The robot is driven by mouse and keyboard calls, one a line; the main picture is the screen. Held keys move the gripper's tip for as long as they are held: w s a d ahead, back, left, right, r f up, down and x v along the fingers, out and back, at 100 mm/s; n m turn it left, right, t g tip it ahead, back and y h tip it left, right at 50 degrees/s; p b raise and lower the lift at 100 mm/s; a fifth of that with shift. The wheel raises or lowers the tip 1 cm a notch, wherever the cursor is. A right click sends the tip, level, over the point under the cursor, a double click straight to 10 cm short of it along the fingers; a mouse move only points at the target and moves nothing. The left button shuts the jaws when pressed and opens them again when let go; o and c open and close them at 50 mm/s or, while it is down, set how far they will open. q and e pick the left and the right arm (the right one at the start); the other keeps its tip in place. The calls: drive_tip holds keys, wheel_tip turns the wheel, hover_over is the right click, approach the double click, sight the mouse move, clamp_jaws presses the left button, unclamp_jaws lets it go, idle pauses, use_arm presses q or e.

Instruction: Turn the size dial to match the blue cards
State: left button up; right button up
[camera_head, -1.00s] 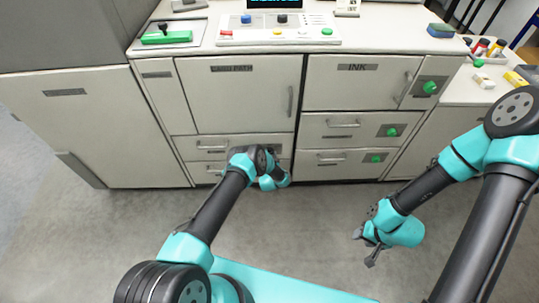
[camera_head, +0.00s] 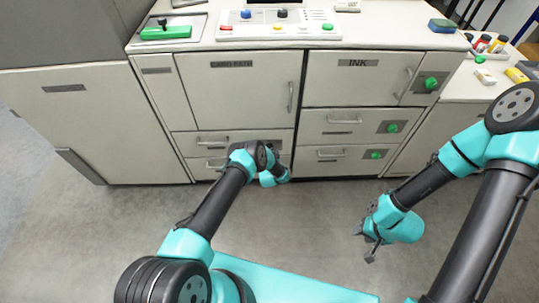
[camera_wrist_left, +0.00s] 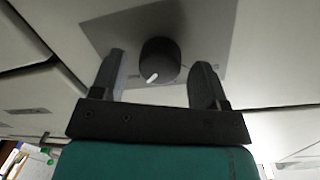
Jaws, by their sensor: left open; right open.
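A round black dial (camera_wrist_left: 160,58) with a white pointer mark sits on a grey plate (camera_wrist_left: 105,30) in the left wrist view. The mark points down and slightly left in that picture. My left gripper (camera_wrist_left: 158,80) is open, with one finger on each side of the dial and visible gaps between. In the head view my left gripper (camera_head: 276,178) is low at the cabinet front, and its wrist hides the dial. My right gripper (camera_head: 366,246) is open and empty over the floor. I cannot make out any blue cards for certain.
The cabinet has a card path door (camera_head: 240,95), an ink door (camera_head: 350,78) and drawers with green knobs (camera_head: 392,128). A control panel (camera_head: 300,32) and a green-based device (camera_head: 166,32) stand on top. A blue and green block (camera_head: 441,26) lies at the right. The floor between my arms is clear.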

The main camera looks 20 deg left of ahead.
use_arm(q)
drive_tip(key=shift+s, duration=0.15)
drive_tip(key=v, duration=1.7)
drive_tip(key=s+a+r+n+g+h, duration=0.2)
drive_tip(key=s+r+g+h, duration=0.2)
drive_tip(key=s+r+g, duration=0.4)
drive_tip(key=s+a+r+n+g+h, duration=0.1)
drive_tip(key=s+a+r+g+h, duration=0.1)
drive_tip(key=s+r+g+h, duration=0.2)
drive_tip(key=s+r+g, duration=0.3)
drive_tip(key=s+r, duration=0.5)
drive_tip(key=s, duration=0.4)
drive_tip(key=shift+s+a+r+n+g, duration=0.25)
drive_tip(key=shift+a+r+n+g, duration=0.1)
drive_tip(key=shift+n+g, duration=0.05)
drive_tip(key=shift+c, duration=0.5)
